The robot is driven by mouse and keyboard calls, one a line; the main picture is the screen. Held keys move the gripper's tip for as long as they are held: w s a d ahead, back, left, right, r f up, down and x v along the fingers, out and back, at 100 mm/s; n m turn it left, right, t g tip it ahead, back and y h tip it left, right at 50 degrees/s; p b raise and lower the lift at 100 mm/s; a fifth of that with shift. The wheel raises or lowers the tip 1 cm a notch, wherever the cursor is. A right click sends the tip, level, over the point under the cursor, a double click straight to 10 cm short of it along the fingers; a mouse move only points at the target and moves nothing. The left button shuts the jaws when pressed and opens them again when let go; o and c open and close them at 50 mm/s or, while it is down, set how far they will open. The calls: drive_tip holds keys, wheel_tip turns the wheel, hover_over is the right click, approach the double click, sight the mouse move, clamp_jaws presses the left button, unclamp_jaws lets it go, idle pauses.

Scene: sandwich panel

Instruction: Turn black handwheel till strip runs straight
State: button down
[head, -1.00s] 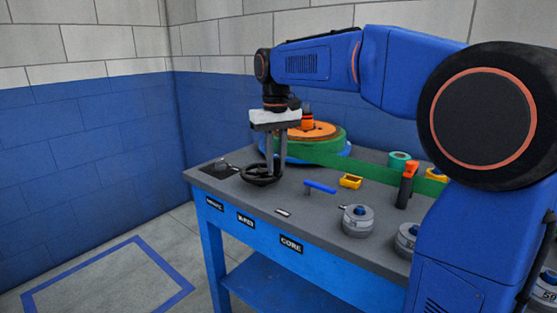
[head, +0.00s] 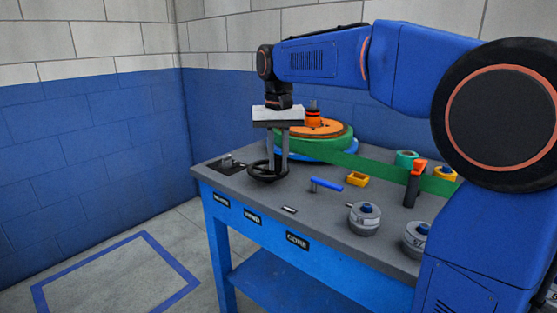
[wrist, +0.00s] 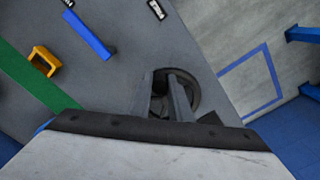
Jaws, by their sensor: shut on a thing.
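The black handwheel (head: 256,174) lies flat at the left end of the grey bench top. It also shows in the wrist view (wrist: 194,91), partly hidden behind my fingers. My gripper (head: 277,172) points straight down with its two grey fingers at the handwheel. The fingers (wrist: 164,112) are shut on the handwheel, though the exact contact is hard to see. The green strip (head: 375,169) runs from an orange-topped green roll (head: 335,141) across the back of the bench to the right. My arm hides its far end.
A small dark plate with a knob (head: 227,164) is left of the handwheel. A blue-outlined floor square (head: 113,280) is empty.

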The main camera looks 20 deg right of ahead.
drive_tip(key=c, duration=1.6)
unclamp_jaws()
drive_tip(key=shift+c, duration=0.2)
drive_tip(key=shift+r, duration=0.1)
wheel_tip(320, 180, up, 17)
drive_tip(key=shift+r, duration=0.1)
